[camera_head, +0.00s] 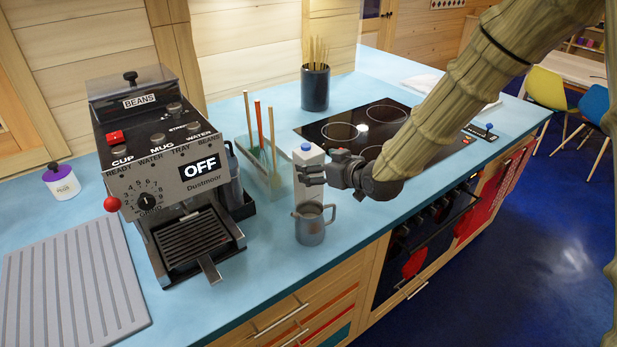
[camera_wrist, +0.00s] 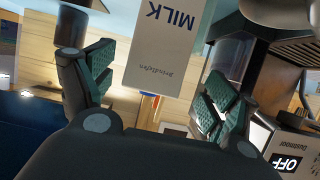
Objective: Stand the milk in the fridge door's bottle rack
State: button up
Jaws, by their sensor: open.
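The milk (camera_head: 308,158) is a white carton with a blue cap. It stands upright on the blue counter, between the coffee machine and the hob. My gripper (camera_head: 312,175) is at the carton's upper half, coming from the right, and partly hides it. In the wrist view the carton (camera_wrist: 166,55) appears upside down with the word MILK. It lies ahead of and between the spread fingers of my gripper (camera_wrist: 155,88), with gaps at both sides. The fridge and its door rack are not in view.
A metal pitcher (camera_head: 314,225) stands just in front of the milk. A clear holder with coloured sticks (camera_head: 262,160) is close behind left. The coffee machine (camera_head: 165,170) stands left. The hob (camera_head: 350,130) and a dark utensil pot (camera_head: 315,88) are behind.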

jog(key=shift+d+p+x, duration=0.1)
jog(key=shift+p+x, duration=0.6)
jog(key=shift+x, duration=0.8)
jog(key=shift+d+p+x, duration=0.15)
jog(key=shift+p+x, duration=0.55)
jog(key=shift+x, duration=0.75)
jog(key=shift+w+f, duration=0.1)
jog(key=shift+f, duration=0.05)
grip_shut()
